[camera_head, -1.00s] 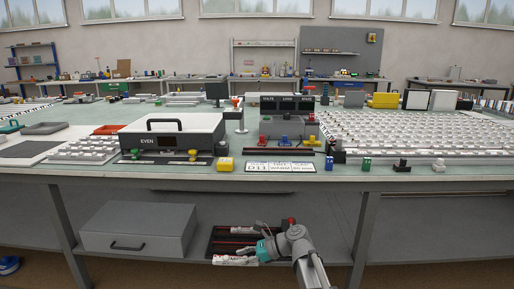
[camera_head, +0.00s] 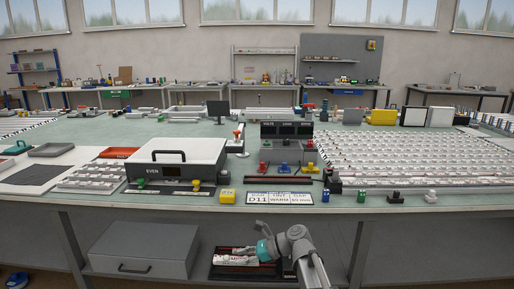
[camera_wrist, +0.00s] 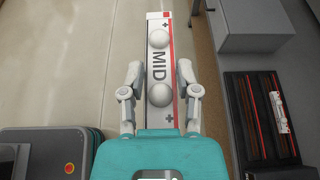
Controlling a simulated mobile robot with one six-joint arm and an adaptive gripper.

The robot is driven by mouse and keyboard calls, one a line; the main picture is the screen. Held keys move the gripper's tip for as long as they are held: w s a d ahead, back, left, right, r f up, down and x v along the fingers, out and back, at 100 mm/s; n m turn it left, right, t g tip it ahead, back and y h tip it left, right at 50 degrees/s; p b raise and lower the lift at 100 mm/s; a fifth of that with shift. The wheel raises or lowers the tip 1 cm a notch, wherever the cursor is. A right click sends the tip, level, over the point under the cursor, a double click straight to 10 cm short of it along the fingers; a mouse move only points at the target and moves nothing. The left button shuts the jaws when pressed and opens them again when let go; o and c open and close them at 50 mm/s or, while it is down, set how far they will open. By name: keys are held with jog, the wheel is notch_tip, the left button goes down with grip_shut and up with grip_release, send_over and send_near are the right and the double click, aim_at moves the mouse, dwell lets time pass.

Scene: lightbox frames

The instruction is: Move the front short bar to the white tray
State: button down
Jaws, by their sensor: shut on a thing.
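A white short bar (camera_wrist: 160,110) with "MID" lettering, a red edge stripe and two round white domes is between the fingers of my gripper (camera_wrist: 161,72) in the wrist view. My gripper is shut on it and holds it raised above the floor. In the head view my gripper (camera_head: 262,252) and the held bar (camera_head: 232,261) appear in front of the black tray. Another short white bar (camera_wrist: 279,112) lies in the black tray. I cannot pick out a white tray with certainty; a pale sheet or tray (camera_head: 75,160) lies on the bench's left.
The black tray (camera_wrist: 238,130) sits on the lower shelf, beside a grey drawer box (camera_head: 145,250). The bench top (camera_head: 110,202) is above, with a front edge.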

aim_at(242, 257)
notch_tip(242, 257, up, 22)
jog(key=p, duration=2.1)
jog(key=shift+r, duration=0.1)
jog(key=shift+s, duration=0.1)
